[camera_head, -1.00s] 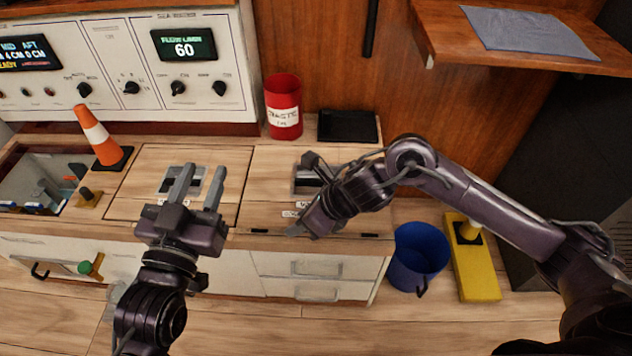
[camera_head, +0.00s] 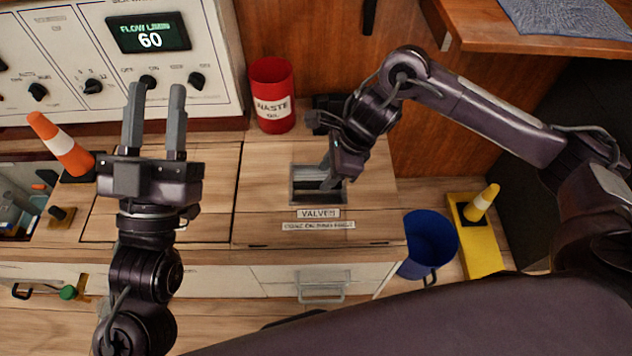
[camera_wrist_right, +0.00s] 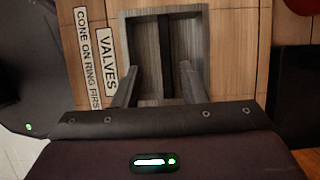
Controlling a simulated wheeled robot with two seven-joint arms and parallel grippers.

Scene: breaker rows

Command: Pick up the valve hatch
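The valve hatch (camera_head: 265,205) is a light wooden panel in the counter, lying flat, with a "VALVES" label (camera_head: 318,213) and a grey recessed handle (camera_head: 296,190). In the right wrist view the recess shows a dark bar (camera_wrist_right: 167,50) down its middle. My right gripper (camera_head: 330,175) is at the recess, pointing down. In the wrist view its two fingers (camera_wrist_right: 157,85) are apart, one on each side of the bar's line; I cannot tell if they touch it. My left gripper (camera_head: 155,110) is open and empty, left of the hatch, above the neighbouring panel (camera_head: 215,215).
A red waste oil can (camera_head: 272,95) stands behind the hatch, with a dark tray (camera_head: 328,105) beside it. A blue bucket (camera_head: 428,240) and a yellow stand (camera_head: 478,250) are on the floor at right.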

